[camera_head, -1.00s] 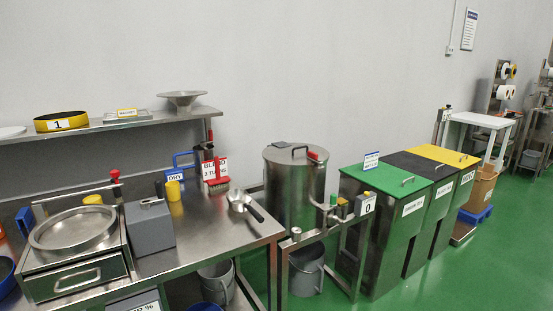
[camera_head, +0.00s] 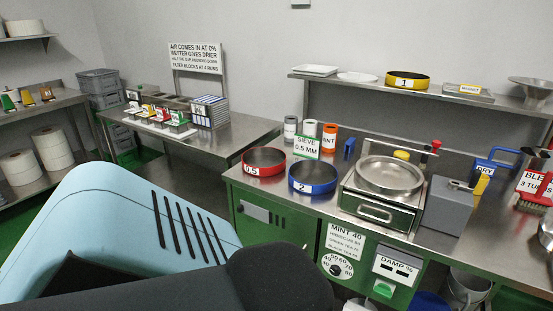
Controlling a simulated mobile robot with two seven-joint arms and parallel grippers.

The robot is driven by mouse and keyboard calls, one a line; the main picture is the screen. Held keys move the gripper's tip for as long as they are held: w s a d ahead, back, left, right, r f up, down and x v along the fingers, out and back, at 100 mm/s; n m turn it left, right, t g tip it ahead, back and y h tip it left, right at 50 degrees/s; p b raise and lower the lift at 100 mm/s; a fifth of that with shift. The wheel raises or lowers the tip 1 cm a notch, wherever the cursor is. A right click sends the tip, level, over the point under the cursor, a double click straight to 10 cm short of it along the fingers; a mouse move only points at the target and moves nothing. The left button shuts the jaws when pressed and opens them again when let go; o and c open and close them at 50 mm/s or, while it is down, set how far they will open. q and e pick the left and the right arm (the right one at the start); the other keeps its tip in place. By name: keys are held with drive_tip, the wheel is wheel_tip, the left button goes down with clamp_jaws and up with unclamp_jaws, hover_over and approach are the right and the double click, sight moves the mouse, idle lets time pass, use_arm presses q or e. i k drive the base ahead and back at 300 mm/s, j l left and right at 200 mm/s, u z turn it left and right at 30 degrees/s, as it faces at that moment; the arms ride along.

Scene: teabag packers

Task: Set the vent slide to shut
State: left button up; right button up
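A grey plate with small dark marks (camera_head: 257,211) is on the left part of the green cabinet front, below the red sieve ring. It may be the vent slide, but it is too small and has no readable label, so I cannot tell its setting. Its surroundings are partly covered by my own blue and black arm parts in the foreground. Neither of my grippers is in view.
The steel bench holds a red ring (camera_head: 263,161), a blue ring (camera_head: 313,176), a round pan (camera_head: 389,174) and a grey box (camera_head: 447,206). A dial (camera_head: 341,267) and a damp panel (camera_head: 396,265) are on the cabinet front. Another bench (camera_head: 240,128) stands at left.

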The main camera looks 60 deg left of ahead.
sight(251, 210)
drive_tip(key=u, duration=2.2)
